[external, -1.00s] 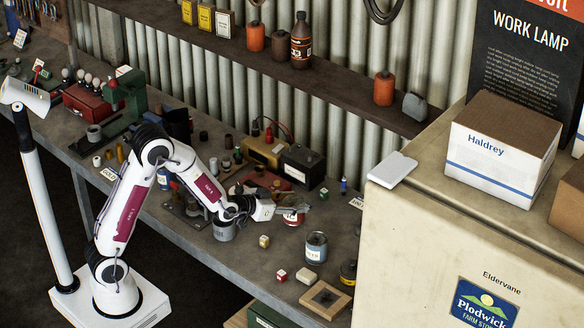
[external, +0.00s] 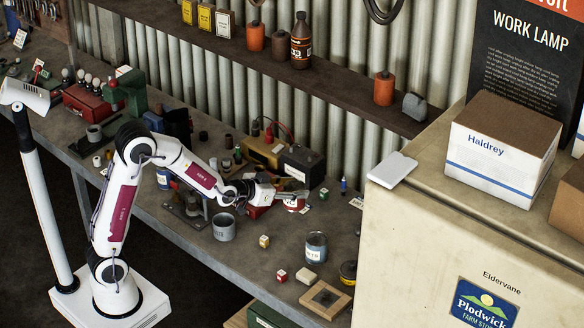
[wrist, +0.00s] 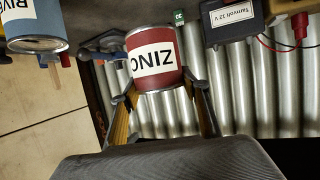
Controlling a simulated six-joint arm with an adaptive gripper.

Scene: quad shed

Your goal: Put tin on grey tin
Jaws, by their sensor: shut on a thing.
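A red tin (external: 292,206) with a white band is held in my gripper (external: 284,196). In the wrist view the red tin (wrist: 157,72) has a white label reading "ZINC", and the gripper fingers (wrist: 160,98) are shut on its sides. The grey tin (external: 223,230) stands upright on the bench, left of the red tin and below my forearm in the picture. I cannot make out the grey tin in the wrist view.
A blue-grey tin (external: 316,244) with a white label stands right of the grey tin; a blue tin (wrist: 33,25) shows in the wrist view. Small blocks (external: 264,241), a wooden frame (external: 325,299) and a dark battery (external: 302,166) are nearby.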

